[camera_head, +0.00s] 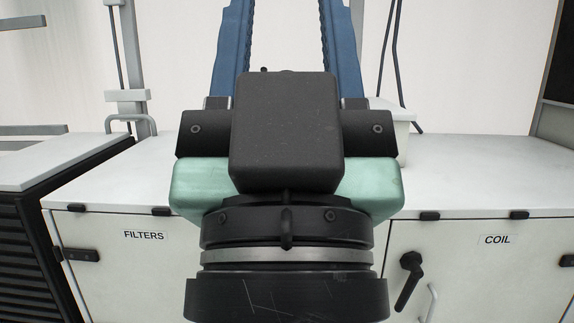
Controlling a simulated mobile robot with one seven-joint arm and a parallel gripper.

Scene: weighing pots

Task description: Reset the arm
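My gripper (285,12) fills the middle of the head view, with its black wrist below and its green body behind a dark box-shaped part. Its two blue fingers point up and away and stand well apart. Their ends are cut off by the top edge of the picture. Nothing shows between the visible parts of the fingers. The gripper hides much of the counter behind it.
A white counter (480,170) runs behind my gripper, over cabinets labelled FILTERS (140,265) and COIL (490,270). A white container (402,122) stands partly hidden behind my gripper. A black-sided unit (25,240) is at left. The right counter top looks clear.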

